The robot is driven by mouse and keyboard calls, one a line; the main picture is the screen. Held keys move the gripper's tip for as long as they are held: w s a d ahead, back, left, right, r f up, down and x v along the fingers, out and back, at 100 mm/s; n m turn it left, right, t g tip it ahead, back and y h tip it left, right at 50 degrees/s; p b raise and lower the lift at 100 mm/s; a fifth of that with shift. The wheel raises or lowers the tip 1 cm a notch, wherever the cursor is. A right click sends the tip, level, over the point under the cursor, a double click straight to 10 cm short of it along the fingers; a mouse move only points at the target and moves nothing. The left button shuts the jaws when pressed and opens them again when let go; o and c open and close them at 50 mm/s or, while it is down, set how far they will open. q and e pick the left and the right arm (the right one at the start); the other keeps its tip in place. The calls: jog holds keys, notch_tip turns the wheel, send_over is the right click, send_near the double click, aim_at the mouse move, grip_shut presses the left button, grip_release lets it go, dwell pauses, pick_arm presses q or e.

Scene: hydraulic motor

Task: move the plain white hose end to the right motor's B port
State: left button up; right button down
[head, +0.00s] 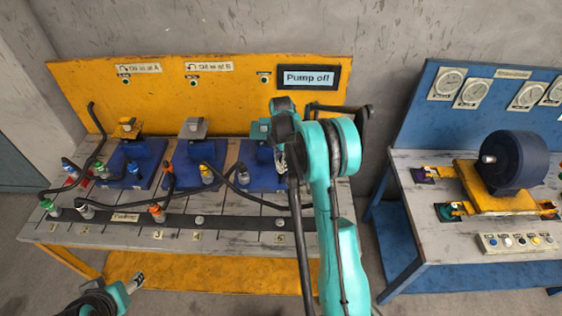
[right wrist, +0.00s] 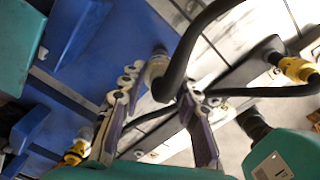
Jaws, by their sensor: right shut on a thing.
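The right motor (head: 260,130), with a teal top, stands on a blue plate at the right of the hose bench. My right gripper (head: 282,163) is over the right side of this plate, partly hidden by my own arm. In the right wrist view its fingers (right wrist: 158,88) are closed around a plain whitish hose end (right wrist: 156,68) with a thick black hose bending away from it. Blue plate surface lies behind the hose end; whether it is seated in a port I cannot tell. The B port is not clearly visible. My left gripper (head: 136,283) is low at the left, away from the bench.
The middle motor (head: 193,128) and left motor (head: 126,128) stand alongside, with several coloured hose ends and loose black hoses around them. A dark numbered rail (head: 180,220) runs along the front. A second bench (head: 420,210) carries a large dark motor (head: 515,165). The display (head: 308,77) reads "Pump off".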

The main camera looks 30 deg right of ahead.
dwell(0.7)
jog(key=shift+f+b, duration=0.85)
jog(key=shift+f, duration=0.05)
jog(key=c, duration=1.5)
grip_release()
jog(key=shift+f, duration=0.1)
jog(key=o, duration=0.5)
jog(key=shift+r, duration=0.2)
